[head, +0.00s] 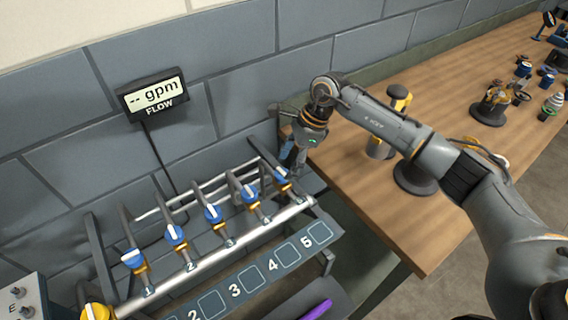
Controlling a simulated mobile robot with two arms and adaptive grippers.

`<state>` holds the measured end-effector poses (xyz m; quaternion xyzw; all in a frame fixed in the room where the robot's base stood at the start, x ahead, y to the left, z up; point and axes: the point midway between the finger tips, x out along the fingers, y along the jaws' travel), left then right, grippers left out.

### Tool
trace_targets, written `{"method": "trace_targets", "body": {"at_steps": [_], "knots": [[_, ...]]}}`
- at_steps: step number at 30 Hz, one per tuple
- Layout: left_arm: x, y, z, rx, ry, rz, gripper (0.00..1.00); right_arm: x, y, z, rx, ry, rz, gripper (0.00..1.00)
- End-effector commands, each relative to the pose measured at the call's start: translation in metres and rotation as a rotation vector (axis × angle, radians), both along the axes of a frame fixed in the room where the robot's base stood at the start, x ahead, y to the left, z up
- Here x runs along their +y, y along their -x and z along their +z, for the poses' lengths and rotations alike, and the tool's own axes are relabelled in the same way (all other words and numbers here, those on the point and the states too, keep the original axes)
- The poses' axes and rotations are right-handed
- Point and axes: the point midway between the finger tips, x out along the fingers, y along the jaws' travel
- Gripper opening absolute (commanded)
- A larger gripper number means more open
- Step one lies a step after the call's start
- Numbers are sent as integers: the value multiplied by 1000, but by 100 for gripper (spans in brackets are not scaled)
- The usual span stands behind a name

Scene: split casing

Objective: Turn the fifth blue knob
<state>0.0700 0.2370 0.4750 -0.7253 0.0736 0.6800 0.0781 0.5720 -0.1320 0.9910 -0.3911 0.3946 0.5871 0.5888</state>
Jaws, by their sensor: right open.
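Several blue knobs sit in a row on the pipe rack. The fifth blue knob (282,178) is at the right end, above the "5" label (314,234). The fourth blue knob (250,193) is to its left. My right gripper (289,163) points down just behind and above the fifth knob, with its fingers open. The fingers look dark and small, so I cannot tell whether they touch the knob. My left gripper is not in view.
A flow display (153,94) reading "-- gpm" hangs on the grey block wall. A wooden table (390,220) at right holds a yellow-topped cylinder (398,98) and several small parts. A yellow knob (97,312) is at lower left. A purple object (316,309) lies below the rack.

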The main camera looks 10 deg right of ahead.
Motion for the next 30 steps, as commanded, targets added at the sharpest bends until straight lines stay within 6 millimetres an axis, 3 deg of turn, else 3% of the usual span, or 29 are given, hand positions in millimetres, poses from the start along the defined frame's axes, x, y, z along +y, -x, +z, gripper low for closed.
{"method": "trace_targets", "body": {"at_steps": [6,17,25,30], "knots": [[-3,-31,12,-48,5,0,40,10,0,-23,1,0,-1,61],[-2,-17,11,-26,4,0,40,12,0,-30,0,0,1,61],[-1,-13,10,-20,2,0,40,12,0,-30,0,0,0,10],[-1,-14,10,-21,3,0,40,12,0,-30,0,0,-3,6]]}}
